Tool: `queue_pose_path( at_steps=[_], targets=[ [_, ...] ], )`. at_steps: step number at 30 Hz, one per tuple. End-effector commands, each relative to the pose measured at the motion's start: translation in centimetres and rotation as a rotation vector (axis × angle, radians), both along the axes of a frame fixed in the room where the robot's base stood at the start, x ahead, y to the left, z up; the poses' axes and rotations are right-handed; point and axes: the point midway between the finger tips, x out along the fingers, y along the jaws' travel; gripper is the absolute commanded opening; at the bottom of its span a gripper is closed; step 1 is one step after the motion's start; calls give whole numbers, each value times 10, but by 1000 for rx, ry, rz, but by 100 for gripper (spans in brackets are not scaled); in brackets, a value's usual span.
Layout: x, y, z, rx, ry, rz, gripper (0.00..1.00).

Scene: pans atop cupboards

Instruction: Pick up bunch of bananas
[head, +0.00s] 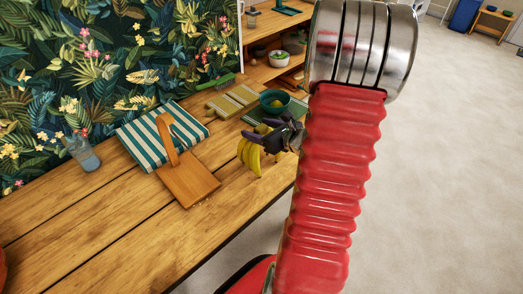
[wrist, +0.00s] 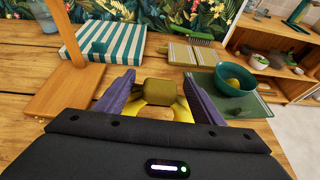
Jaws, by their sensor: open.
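The bunch of yellow bananas (head: 249,156) is at the front part of the wooden counter in the head view, right of the cutting board. My gripper (head: 272,138) is right at the bunch and partly hides it. In the wrist view, my gripper (wrist: 159,84) has its two purple fingers apart, one on each side of the bunch's blunt brownish stem end (wrist: 160,93). Yellow parts of the bananas (wrist: 182,112) show below and beside the stem. The lower part of the bunch is hidden behind the gripper body. I cannot tell whether either finger touches it.
A wooden board with an upright handle (head: 187,182) and a striped teal-and-white cloth item (head: 140,137) lie to the left. A teal bowl (wrist: 232,83) on a green mat stands close on the right. A glass (head: 84,153) is farther left.

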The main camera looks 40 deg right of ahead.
Motion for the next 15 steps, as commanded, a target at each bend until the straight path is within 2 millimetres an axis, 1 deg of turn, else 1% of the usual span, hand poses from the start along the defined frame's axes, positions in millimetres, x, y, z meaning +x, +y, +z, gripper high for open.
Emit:
queue_pose_path(
  at_steps=[3, 6, 15],
  targets=[
    [15, 0, -7, 0, 1, 3, 62],
    [23, 0, -10, 0, 1, 2, 62],
    [26, 0, -11, -1, 0, 0, 62]
  ],
)
